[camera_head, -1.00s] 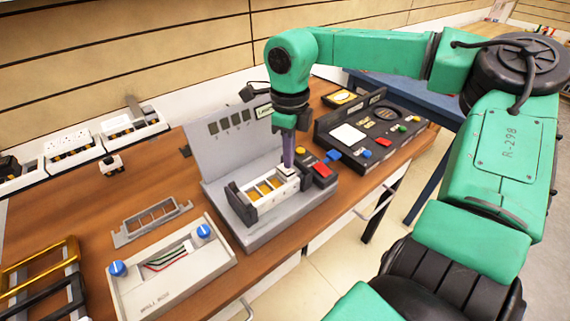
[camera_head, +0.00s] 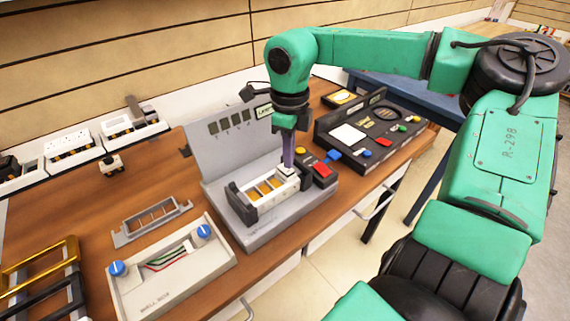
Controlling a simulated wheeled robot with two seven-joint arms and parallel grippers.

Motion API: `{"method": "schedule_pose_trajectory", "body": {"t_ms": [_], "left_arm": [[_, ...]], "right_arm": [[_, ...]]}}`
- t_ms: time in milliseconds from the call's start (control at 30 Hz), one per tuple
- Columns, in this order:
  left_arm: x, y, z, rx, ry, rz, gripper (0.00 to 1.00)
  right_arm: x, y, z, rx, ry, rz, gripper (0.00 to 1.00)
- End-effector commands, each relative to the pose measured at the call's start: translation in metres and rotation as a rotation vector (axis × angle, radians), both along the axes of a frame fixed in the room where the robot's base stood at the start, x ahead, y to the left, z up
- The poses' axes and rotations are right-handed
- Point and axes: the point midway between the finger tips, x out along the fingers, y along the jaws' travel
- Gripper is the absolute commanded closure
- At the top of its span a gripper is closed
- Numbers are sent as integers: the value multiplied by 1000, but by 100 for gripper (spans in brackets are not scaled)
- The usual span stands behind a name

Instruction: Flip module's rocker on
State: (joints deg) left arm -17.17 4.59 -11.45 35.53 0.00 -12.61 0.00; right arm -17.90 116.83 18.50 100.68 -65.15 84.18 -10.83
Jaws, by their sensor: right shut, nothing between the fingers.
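A white module (camera_head: 266,203) with several yellow-orange windows sits in a dark holder on the grey test stand (camera_head: 262,238). My right gripper (camera_head: 288,168) points down from above, shut and empty, with its purple fingertips at the module's far right end. The tips appear to touch or nearly touch the module there. They and the small size hide the rocker, so I cannot tell its position. My left gripper is not in view.
A red-button box (camera_head: 322,172) stands just right of the module. A black control panel (camera_head: 365,135) is further right. A wall box (camera_head: 172,270) with blue knobs and a grey frame (camera_head: 150,221) lie to the left.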

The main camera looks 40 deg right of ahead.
Motion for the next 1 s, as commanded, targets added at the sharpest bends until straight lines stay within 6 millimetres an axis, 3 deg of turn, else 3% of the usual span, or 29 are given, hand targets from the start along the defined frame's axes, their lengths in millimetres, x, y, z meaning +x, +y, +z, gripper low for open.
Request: {"method": "schedule_pose_trajectory", "body": {"t_ms": [1000], "left_arm": [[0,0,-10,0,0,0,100]], "right_arm": [[0,0,-12,0,0,0,100]]}}
